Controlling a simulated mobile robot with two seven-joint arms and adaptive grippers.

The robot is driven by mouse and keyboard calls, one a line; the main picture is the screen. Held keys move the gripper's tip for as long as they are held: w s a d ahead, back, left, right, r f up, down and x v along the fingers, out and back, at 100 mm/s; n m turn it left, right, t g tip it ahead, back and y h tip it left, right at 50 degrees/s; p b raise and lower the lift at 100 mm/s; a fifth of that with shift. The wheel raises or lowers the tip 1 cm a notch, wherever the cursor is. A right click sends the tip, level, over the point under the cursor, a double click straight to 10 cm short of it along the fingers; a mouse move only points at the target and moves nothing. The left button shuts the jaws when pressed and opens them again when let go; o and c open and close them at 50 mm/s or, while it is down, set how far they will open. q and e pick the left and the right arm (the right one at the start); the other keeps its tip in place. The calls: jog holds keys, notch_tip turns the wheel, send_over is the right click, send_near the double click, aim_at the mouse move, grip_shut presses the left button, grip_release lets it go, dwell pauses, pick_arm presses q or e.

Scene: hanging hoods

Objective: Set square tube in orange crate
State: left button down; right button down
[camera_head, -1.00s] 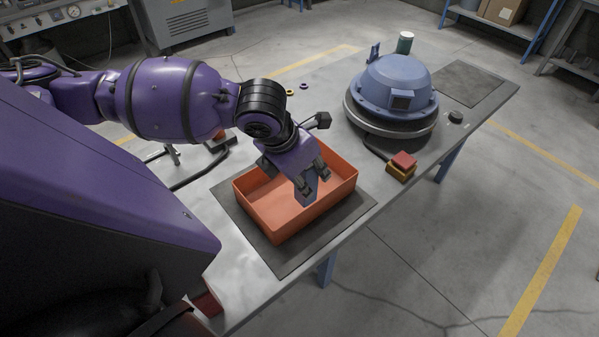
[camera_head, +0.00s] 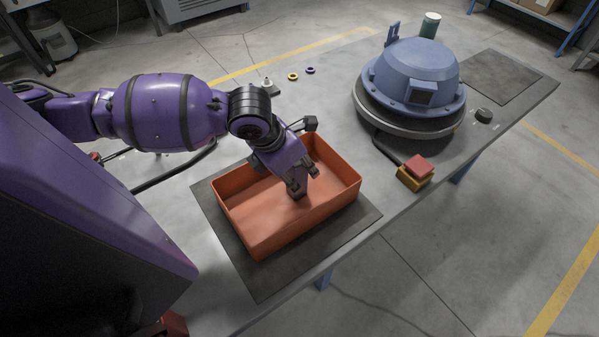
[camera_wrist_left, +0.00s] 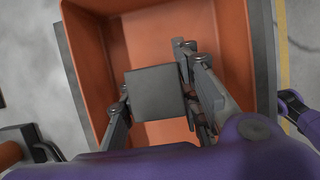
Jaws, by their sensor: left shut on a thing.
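The orange crate (camera_head: 262,242) stands on a dark mat on the table; its open inside also shows in the left wrist view (camera_wrist_left: 88,62). My left gripper (camera_head: 301,180) reaches down into the crate from above. It is shut on the square tube, a dark grey piece (camera_head: 297,188) whose square face (camera_wrist_left: 155,94) shows between the fingers in the left wrist view. The tube is inside the crate's walls. Whether its lower end touches the crate floor is hidden. My right gripper is not in view.
The dark mat (camera_head: 232,262) lies under the crate. Right of it are a red and yellow block (camera_head: 415,172) and a big blue domed hood (camera_head: 413,75) on a round base. Two small rings (camera_head: 293,76) lie behind. The crate's interior around the tube looks empty.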

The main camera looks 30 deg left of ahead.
pick_arm(q)
jog(key=shift+s+d+r, duration=0.25)
jog(key=shift+s+d, duration=0.05)
jog(key=shift+s, duration=0.05)
jog(key=shift+w+a+f, duration=0.1)
jog(key=shift+w, duration=0.05)
jog(key=c, duration=1.7)
grip_release()
jog(key=shift+w+a+f, duration=0.1)
jog(key=shift+w+f, duration=0.05)
jog(key=shift+f, duration=0.05)
jog(key=shift+c, duration=0.2)
jog(key=shift+o, duration=2.2)
jog(key=shift+r, duration=0.25)
jog(key=p+v, duration=0.2)
jog(key=v, duration=1)
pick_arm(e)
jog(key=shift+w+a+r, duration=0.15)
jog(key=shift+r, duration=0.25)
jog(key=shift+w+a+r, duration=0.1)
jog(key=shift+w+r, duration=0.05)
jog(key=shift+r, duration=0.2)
